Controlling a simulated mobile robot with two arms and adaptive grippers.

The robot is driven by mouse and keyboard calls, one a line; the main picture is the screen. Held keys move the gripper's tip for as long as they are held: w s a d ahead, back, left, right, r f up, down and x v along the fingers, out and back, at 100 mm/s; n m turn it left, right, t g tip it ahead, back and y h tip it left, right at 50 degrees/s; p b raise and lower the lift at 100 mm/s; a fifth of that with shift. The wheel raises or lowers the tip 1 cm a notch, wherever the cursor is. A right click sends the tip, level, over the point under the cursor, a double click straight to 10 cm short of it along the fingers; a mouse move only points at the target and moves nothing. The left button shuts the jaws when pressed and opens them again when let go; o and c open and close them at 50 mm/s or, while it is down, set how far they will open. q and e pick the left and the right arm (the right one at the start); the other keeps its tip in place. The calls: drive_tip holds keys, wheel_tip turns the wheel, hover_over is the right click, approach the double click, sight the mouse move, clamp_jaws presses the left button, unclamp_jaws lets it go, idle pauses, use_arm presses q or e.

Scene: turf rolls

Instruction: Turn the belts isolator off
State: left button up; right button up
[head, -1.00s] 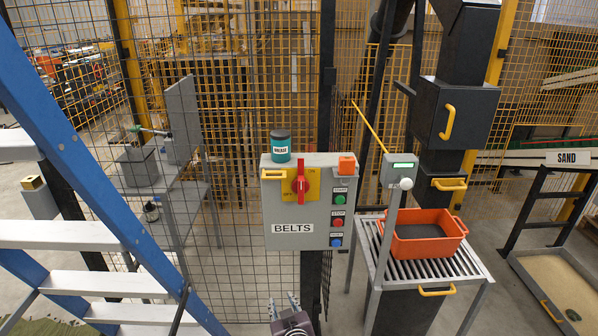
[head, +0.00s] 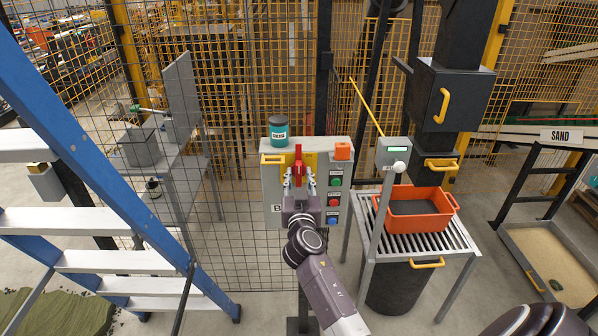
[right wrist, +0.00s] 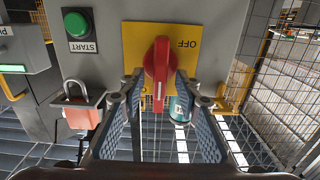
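The belts isolator is a red rotary handle (head: 298,158) on a yellow plate (head: 272,160), on the front of a grey control box (head: 344,176). In the right wrist view the handle (right wrist: 158,62) stands vertical in the picture, beside an upside-down OFF mark on the yellow plate (right wrist: 192,32). My right gripper (head: 300,180) is in front of the handle. In the right wrist view its two fingers (right wrist: 157,86) are apart, one on each side of the handle, with visible gaps. My left gripper is not in view. The BELTS label is mostly hidden by my right gripper.
A lever post (head: 392,155) and an orange crate (head: 445,206) are at right; a blue ladder (head: 95,185) is at left.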

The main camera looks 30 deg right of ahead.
drive_tip(key=shift+w+d, duration=0.25)
drive_tip(key=shift+w, duration=0.15)
clamp_jaws()
